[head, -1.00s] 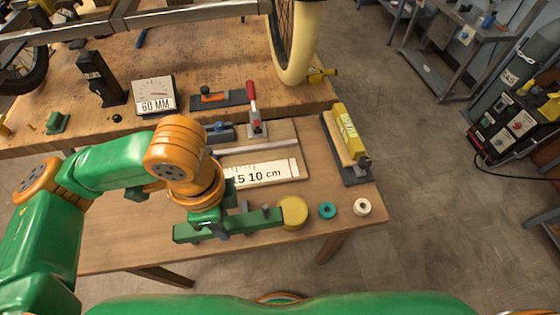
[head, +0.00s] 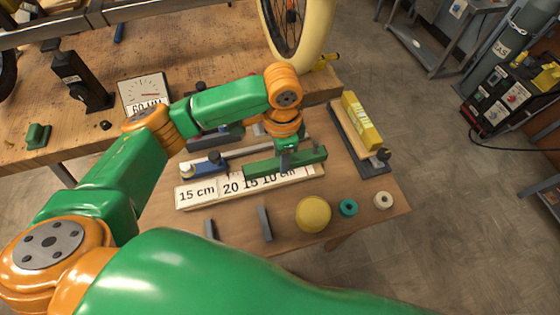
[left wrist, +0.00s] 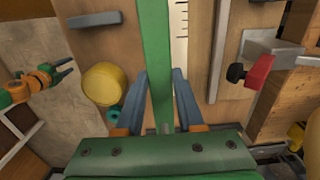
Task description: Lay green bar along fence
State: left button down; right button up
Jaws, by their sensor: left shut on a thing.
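My left gripper (head: 286,158) is shut on the green bar (head: 262,168), with the bar lengthwise across the board in the head view. In the left wrist view the bar (left wrist: 155,45) runs between the two fingers (left wrist: 158,105). The fence, a grey metal rail (head: 240,153), lies behind the bar. In the left wrist view the fence (left wrist: 219,50) is roughly parallel to the bar, with a visible gap and the white scale (left wrist: 179,35) between. The bar partly covers the scale; its exact height is unclear. My right gripper (left wrist: 70,70) appears open and empty at the left of the wrist view.
Two grey supports (head: 265,222) stand at the table front, near a yellow disc (head: 313,214), teal ring (head: 348,207) and white ring (head: 383,200). A yellow block (head: 362,120) sits in a fixture at right.

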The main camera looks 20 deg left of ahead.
pick_arm(q)
jog(key=f, duration=0.2)
jog(key=w+f, duration=0.1)
jog(key=f, duration=0.1)
jog(key=w+a+f, duration=0.1)
jog(key=shift+a+f, duration=0.1)
jog(key=shift+f, duration=0.3)
jog(key=shift+f, duration=0.1)
jog(key=c, duration=0.5)
grip_release()
jog(key=shift+s, duration=0.1)
notch_tip(320, 180, up, 12)
jog(key=shift+r, duration=0.15)
